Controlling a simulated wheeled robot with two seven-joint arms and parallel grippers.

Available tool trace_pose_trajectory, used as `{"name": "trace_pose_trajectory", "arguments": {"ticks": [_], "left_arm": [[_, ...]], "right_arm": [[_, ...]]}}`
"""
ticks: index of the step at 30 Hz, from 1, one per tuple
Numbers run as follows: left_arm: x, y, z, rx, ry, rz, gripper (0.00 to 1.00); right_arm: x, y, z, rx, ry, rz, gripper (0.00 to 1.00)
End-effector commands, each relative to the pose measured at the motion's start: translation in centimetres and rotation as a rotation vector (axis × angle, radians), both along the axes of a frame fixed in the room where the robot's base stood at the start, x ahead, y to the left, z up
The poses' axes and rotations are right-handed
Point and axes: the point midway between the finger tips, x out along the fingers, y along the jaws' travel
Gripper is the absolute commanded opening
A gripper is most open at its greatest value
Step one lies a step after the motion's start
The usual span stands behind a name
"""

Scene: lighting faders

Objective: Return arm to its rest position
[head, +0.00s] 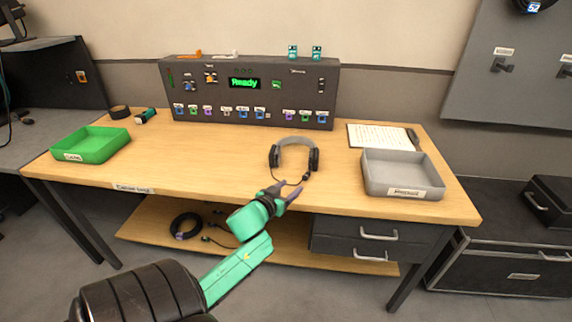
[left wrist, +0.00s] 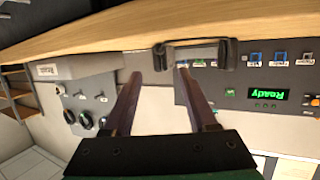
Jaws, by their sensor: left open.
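My left gripper (head: 288,187) is open and empty in the head view, in front of the table's front edge and just short of the headphones. Its two dark fingers also show spread apart in the left wrist view (left wrist: 159,76). My green left forearm runs up to it from the lower left. My right gripper is in neither view. The dark fader console (head: 245,141) stands at the back of the wooden table (head: 215,170), with its green display (head: 244,83) reading "Ready". In the left wrist view the console (left wrist: 250,90) appears upside down.
Black-and-grey headphones (head: 294,142) lie on the table just beyond my left gripper. A green tray (head: 92,144) is at the left and a grey tray (head: 402,174) at the right. Paper (head: 380,136) lies behind the grey tray. A drawer unit (head: 365,240) hangs under the table.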

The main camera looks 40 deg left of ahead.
Motion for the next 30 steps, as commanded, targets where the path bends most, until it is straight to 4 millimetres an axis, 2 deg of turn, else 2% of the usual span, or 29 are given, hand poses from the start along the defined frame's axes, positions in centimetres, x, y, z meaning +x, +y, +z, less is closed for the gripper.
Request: {"name": "trace_pose_trajectory", "arguments": {"ticks": [3, 6, 22, 26, 30], "left_arm": [[-1.7, -0.5, 0.4, -0.001, 0.002, 0.0, 0.58], [-2.1, -0.5, 0.6, 0.001, 0.0, 0.001, 0.58], [-2.1, -0.7, 0.4, 0.001, 0.007, 0.001, 0.58], [-3.2, -2.6, -1.9, -0.004, 0.13, 0.016, 0.58], [-6.1, -6.7, -5.6, -0.009, 0.374, -0.006, 0.58]], "right_arm": [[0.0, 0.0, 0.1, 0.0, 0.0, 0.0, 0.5], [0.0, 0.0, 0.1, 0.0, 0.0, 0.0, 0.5], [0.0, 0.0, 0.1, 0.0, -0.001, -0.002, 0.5], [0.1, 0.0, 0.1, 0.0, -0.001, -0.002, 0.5], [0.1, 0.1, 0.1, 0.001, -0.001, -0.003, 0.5]]}}
